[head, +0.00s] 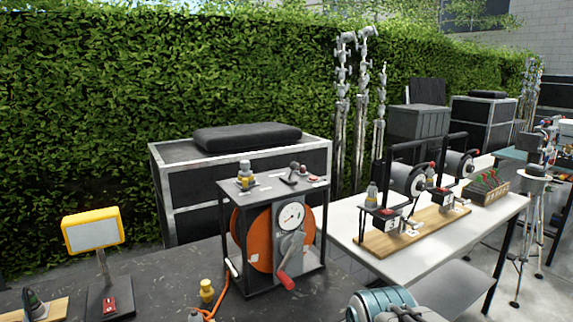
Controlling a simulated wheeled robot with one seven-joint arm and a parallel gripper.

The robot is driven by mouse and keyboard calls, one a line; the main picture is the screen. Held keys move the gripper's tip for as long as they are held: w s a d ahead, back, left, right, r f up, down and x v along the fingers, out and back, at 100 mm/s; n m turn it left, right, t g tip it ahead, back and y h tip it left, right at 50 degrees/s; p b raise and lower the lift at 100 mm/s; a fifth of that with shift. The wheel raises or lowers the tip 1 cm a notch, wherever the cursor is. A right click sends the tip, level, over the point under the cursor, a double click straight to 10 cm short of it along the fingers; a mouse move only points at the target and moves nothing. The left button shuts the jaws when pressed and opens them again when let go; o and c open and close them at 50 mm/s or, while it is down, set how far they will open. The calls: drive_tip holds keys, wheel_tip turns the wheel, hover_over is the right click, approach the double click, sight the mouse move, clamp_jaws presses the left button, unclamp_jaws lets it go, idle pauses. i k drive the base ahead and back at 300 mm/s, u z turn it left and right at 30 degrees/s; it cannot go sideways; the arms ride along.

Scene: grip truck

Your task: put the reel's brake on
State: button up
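The reel (259,238) is an orange drum in a black open frame, standing upright on the dark worktop. A grey plate on its front carries a round white dial (291,217) and a crank with a red grip (286,281) hanging low. On the frame's top plate is a small lever with a dark knob (294,167), with red parts beside it. A grey and yellow fitting (245,177) stands at the top left. Which part is the brake, and its setting, I cannot tell.
An orange cable (222,292) and a yellow plug (206,290) lie left of the reel. A yellow lamp (93,230) stands farther left. A white table (345,217) with other devices is at right. Cases and a hedge stand behind.

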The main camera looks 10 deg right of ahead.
sight(294, 166)
drive_tip(key=z, duration=0.05)
drive_tip(key=k, duration=1.1)
drive_tip(key=u, duration=0.85)
drive_tip(key=i, duration=0.85)
drive_tip(key=z, duration=0.45)
drive_tip(key=i, duration=0.85)
drive_tip(key=z, duration=0.7)
